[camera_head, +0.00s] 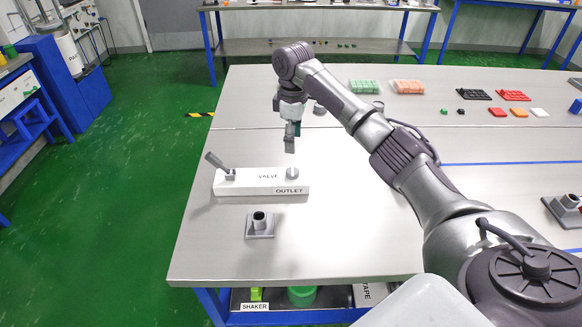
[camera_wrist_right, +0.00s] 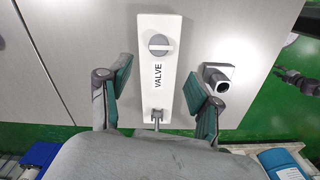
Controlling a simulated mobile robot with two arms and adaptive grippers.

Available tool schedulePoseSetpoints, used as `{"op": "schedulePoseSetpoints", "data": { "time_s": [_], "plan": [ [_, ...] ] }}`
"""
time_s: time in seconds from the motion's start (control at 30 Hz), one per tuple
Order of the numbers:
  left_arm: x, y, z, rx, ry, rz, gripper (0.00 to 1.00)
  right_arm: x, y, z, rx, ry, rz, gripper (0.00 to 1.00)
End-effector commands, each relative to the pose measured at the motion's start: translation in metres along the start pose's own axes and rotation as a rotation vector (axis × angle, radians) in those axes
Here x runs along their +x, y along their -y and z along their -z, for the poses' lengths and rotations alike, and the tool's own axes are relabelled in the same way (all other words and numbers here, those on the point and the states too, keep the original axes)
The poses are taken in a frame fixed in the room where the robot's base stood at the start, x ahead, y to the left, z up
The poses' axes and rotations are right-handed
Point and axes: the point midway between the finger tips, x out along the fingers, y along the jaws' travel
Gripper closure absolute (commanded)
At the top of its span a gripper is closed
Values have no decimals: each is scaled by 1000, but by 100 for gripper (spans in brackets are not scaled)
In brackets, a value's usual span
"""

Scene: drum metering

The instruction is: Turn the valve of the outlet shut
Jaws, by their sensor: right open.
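The white block (camera_head: 245,181) labelled VALVE and OUTLET lies on the grey table near its left edge. A grey lever (camera_head: 219,163) leans up and left at its left end. A round grey knob (camera_head: 292,173) sits at its right end. My right gripper (camera_head: 290,143) is above and behind the knob end, apart from the block. In the right wrist view the gripper (camera_wrist_right: 160,70) is open and empty, with its fingers either side of the block (camera_wrist_right: 172,85); the knob (camera_wrist_right: 159,45) shows a raised bar across it. My left gripper is not in view.
A grey socket on a square base (camera_head: 260,224) stands in front of the block. Green and orange racks (camera_head: 408,87), red and black trays and small coloured blocks lie at the back right. My right arm spans the table's middle. The table in front of the block is mostly clear.

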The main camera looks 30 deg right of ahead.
Motion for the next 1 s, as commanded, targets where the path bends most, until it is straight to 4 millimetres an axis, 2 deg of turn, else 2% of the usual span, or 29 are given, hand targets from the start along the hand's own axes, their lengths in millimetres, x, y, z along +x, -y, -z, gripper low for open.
{"op": "schedulePoseSetpoints", "data": {
  "time_s": [0.07, 0.17, 0.3, 0.5, 0.7, 0.97, 1.0],
  "plan": [
    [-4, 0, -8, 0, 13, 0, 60, 18, 1, -1, 1, 5, 3, 37],
    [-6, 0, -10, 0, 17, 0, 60, 40, 1, -1, 1, 4, 2, 37],
    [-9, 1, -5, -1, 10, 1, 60, 69, 1, 0, 0, 3, 2, 37],
    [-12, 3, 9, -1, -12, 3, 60, 99, 0, 0, 0, 1, 0, 37],
    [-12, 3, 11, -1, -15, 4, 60, 111, 0, 0, 0, 0, -2, 37],
    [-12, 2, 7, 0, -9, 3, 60, 112, 0, 0, 0, -1, -2, 37],
    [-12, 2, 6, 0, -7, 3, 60, 112, 0, 0, 0, -1, -2, 43]
  ]
}}
